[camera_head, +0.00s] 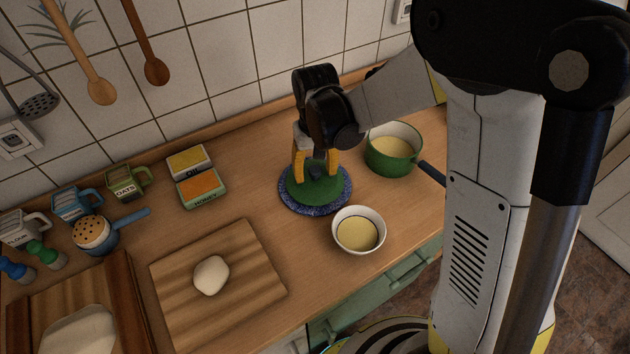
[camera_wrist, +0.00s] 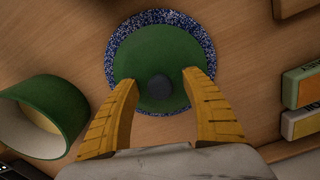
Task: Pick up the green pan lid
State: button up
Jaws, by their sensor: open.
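The green pan lid (camera_head: 314,193) lies on a blue speckled round mat (camera_head: 318,211) on the wooden counter. In the wrist view the lid (camera_wrist: 158,58) shows a dark round knob (camera_wrist: 159,87) near its middle. My gripper (camera_head: 316,178) is over the lid, pointing down, with its yellow fingers spread. In the wrist view the gripper's fingertips (camera_wrist: 163,78) stand either side of the knob, with gaps between them and it. I cannot tell exactly how high the tips are above the lid.
A green pot (camera_head: 393,163) with yellowish contents stands right of the lid, its dark handle pointing right. A white bowl (camera_head: 357,212) is in front. Oil and honey boxes (camera_head: 201,189) stand left. A cutting board (camera_head: 170,262) with dough lies front left.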

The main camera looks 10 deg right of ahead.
aim_at(319, 171)
grip_shut()
jog(key=shift+r, duration=0.5)
jog(key=r, duration=0.1)
jog(key=r+p, duration=0.2)
jog(key=r, duration=0.1)
jog(key=shift+s+d, duration=0.35)
jog(key=s+d+r+p, duration=0.2)
jog(key=s+d+r, duration=0.4)
jog(key=s+d, duration=0.1)
jog(key=shift+s+d+p, duration=0.25)
jog(key=shift+s+p, duration=0.05)
jog(key=shift+p, duration=0.1)
